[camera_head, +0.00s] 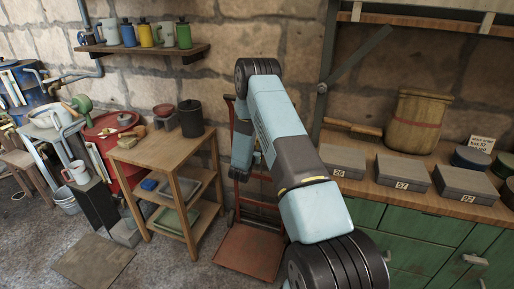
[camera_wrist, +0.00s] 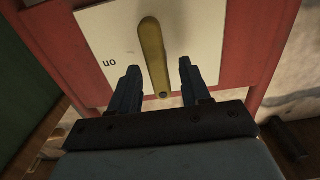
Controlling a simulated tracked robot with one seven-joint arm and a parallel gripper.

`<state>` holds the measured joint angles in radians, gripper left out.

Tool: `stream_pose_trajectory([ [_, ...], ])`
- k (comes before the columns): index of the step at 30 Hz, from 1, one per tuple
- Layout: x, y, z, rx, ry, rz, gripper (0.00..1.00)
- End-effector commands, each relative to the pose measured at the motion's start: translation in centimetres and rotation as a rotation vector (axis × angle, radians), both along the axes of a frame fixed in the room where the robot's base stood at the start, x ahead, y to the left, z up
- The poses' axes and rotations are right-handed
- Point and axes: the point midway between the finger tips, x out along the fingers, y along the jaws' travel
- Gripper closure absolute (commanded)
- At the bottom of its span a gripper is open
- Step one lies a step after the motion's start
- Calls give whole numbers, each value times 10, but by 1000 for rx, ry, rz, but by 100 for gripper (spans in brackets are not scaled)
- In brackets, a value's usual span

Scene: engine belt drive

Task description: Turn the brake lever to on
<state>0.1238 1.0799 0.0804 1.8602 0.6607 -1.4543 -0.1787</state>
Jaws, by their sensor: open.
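The brake lever (camera_wrist: 152,50) is a yellow, round-ended bar on a white plate (camera_wrist: 205,38) in the wrist view. It stands nearly upright in the picture, its top tilted slightly left, with a small dark bolt at its lower end. The word "on" (camera_wrist: 109,63) is printed upside down on the plate, left of the lever. My gripper (camera_wrist: 159,68) is open, with one dark finger on each side of the lever's lower part. Gaps show between lever and fingers. The lever cannot be made out in the head view.
The plate is fixed to a red panel (camera_wrist: 258,45). In the head view, a red hand truck (camera_head: 248,250) stands behind my arm. A wooden shelf stand (camera_head: 165,150) is on its left and a green cabinet (camera_head: 425,235) on its right.

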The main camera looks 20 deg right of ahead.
Motion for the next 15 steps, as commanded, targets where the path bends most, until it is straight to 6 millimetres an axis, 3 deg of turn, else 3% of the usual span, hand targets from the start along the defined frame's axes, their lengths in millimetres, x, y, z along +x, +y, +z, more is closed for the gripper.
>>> stream_pose_trajectory([
  [9,2,-2,0,1,1,0,53],
  [15,1,-1,0,0,1,0,71],
])
